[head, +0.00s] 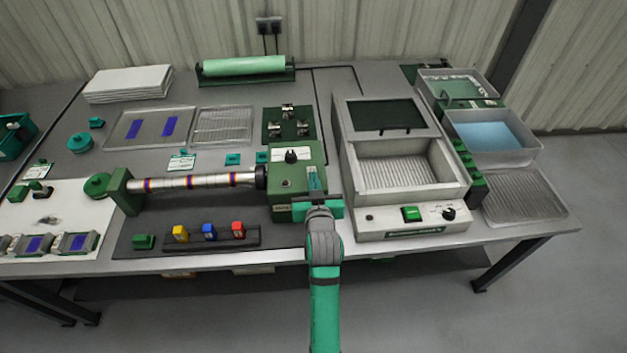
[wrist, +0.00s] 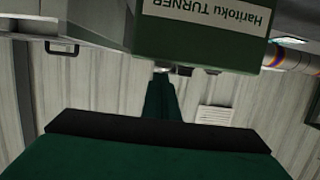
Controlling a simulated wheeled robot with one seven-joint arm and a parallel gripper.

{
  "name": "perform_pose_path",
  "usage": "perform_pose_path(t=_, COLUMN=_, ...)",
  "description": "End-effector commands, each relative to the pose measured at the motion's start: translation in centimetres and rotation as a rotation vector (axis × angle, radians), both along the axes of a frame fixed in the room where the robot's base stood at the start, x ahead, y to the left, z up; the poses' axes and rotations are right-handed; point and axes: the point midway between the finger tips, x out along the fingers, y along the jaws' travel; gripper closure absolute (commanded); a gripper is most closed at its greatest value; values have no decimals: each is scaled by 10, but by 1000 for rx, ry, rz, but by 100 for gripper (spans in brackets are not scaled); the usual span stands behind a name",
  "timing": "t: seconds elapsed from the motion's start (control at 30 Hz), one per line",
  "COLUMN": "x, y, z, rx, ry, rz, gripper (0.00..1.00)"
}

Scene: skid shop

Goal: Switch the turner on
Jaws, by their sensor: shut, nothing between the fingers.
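My gripper (head: 315,178) is shut and empty, at the right front corner of the turner. In the wrist view the turner's lettered face (wrist: 210,25) appears upside down, and my shut fingertips (wrist: 162,78) are just beside its edge, near a small dark-and-metal part. Whether they touch is unclear.
A grey heater-like box (head: 400,170) with a green switch (head: 411,214) stands close on the right of my gripper. Trays (head: 492,135) stand far right.

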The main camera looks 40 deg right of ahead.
Motion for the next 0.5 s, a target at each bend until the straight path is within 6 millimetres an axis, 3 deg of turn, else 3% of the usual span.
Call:
perform_pose_path(t=0.23, x=-2, y=5, z=38, rx=-5, ry=-6, rz=4, gripper=100)
perform_pose_path(t=0.5, x=-41, y=35, z=39, rx=-2, ry=-3, rz=12, gripper=100)
